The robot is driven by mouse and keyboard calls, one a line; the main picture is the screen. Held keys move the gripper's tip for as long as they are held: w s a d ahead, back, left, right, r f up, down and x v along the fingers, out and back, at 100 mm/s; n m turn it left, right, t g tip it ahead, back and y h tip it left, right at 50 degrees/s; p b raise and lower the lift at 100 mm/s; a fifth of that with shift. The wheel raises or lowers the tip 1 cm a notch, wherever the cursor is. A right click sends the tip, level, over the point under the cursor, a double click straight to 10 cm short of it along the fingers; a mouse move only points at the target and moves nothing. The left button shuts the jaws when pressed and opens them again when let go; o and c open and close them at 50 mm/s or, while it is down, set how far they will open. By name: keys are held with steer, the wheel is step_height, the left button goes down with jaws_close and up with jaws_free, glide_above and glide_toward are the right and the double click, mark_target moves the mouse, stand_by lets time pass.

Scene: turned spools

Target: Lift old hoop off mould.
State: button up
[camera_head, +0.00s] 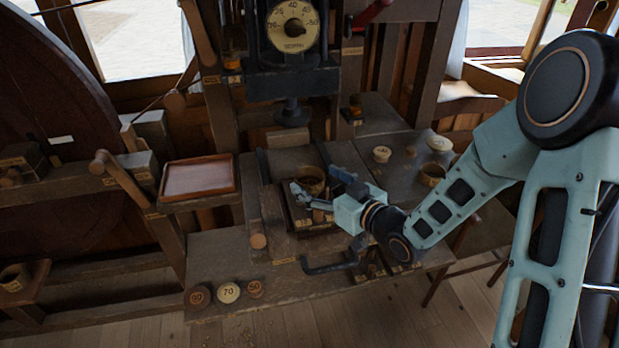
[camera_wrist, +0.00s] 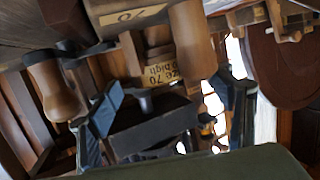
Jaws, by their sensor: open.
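A brown, round, ring-like piece (camera_head: 312,174), which looks like the old hoop, sits on the dark wooden stand at the middle of the bench. The mould cannot be told apart from it. My gripper (camera_head: 317,184) is open, with one finger to the left front of this piece and the other to its right. I cannot tell whether either touches it. In the wrist view my gripper (camera_wrist: 170,103) has its fingers spread, with a dark block (camera_wrist: 155,128) showing between them. I cannot make out the hoop there.
A dial press (camera_head: 293,85) with a hanging ram stands just behind. A reddish tray (camera_head: 199,178) is at left. Another ring (camera_head: 432,176) and pale round pieces (camera_head: 382,153) sit at right. Numbered discs (camera_head: 228,292) lie on the front ledge. A dark bent handle (camera_head: 325,268) is in front.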

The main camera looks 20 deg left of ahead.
mark_target(301, 171)
steer(key=x, duration=0.3)
steer(key=shift+a, duration=0.15)
steer(key=shift+c, duration=0.5)
steer(key=c, duration=0.8)
steer(key=shift+o, duration=0.2)
steer(key=shift+r, duration=0.15)
